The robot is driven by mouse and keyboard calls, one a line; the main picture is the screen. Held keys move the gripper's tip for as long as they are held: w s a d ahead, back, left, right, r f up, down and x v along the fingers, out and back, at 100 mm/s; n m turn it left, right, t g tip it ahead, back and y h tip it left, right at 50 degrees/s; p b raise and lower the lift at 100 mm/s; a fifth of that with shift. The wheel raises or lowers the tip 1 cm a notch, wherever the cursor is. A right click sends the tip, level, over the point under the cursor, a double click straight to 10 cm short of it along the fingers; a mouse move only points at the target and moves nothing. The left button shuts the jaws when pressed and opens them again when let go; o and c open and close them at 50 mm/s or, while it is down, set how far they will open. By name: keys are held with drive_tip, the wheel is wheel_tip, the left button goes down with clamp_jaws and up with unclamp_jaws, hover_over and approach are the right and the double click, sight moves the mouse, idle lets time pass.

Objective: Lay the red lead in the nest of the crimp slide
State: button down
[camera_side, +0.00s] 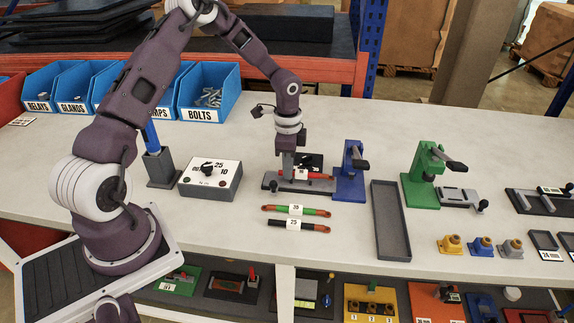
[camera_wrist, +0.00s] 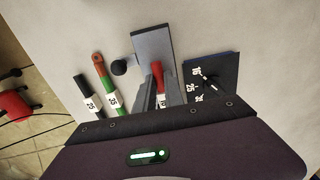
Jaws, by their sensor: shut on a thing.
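The red lead (camera_side: 322,176) is in my gripper (camera_side: 294,176), which is shut on it. In the wrist view the red lead (camera_wrist: 158,72) shows between the fingers (camera_wrist: 160,98), over the grey slide. The grey crimp slide (camera_side: 328,187), with a dark knob at its left end, lies under the lead, just left of the blue press (camera_side: 350,180). It also shows in the wrist view (camera_wrist: 150,42). The fingers hide part of the slide and lead. I cannot tell whether the lead rests in the nest or hangs just above it.
A green lead (camera_side: 316,211) and a black lead (camera_side: 316,228) lie in front of the slide. A dial box (camera_side: 226,185) stands left, a long grey tray (camera_side: 390,220) right. A green press (camera_side: 420,185) is farther right. Blue bins (camera_side: 208,95) line the back.

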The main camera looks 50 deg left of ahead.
drive_tip(key=shift+s+a+f, duration=0.3)
drive_tip(key=shift+s+f, duration=0.3)
drive_tip(key=c, duration=1.3)
unclamp_jaws()
drive_tip(key=shift+c, duration=0.2)
drive_tip(key=r, duration=0.8)
drive_tip(key=shift+w+d+r, duration=0.1)
drive_tip(key=shift+w+d, duration=0.05)
drive_tip(key=shift+w, duration=0.15)
drive_tip(key=s+d+r+n+t+y, duration=0.1)
drive_tip(key=s+d+r+n, duration=0.25)
drive_tip(key=s+r, duration=0.45)
drive_tip(key=s+d+r+n+t+y, duration=0.15)
drive_tip(key=s+d+r, duration=0.4)
drive_tip(key=r, duration=0.55)
drive_tip(key=s+d+r+n+t+h, duration=0.1)
drive_tip(key=s+d+n+t+h, duration=0.1)
drive_tip(key=s, duration=1)
drive_tip(key=shift+s+d+n+t, duration=0.45)
drive_tip(key=shift+d+n, duration=0.55)
drive_tip(key=shift+d, duration=0.2)
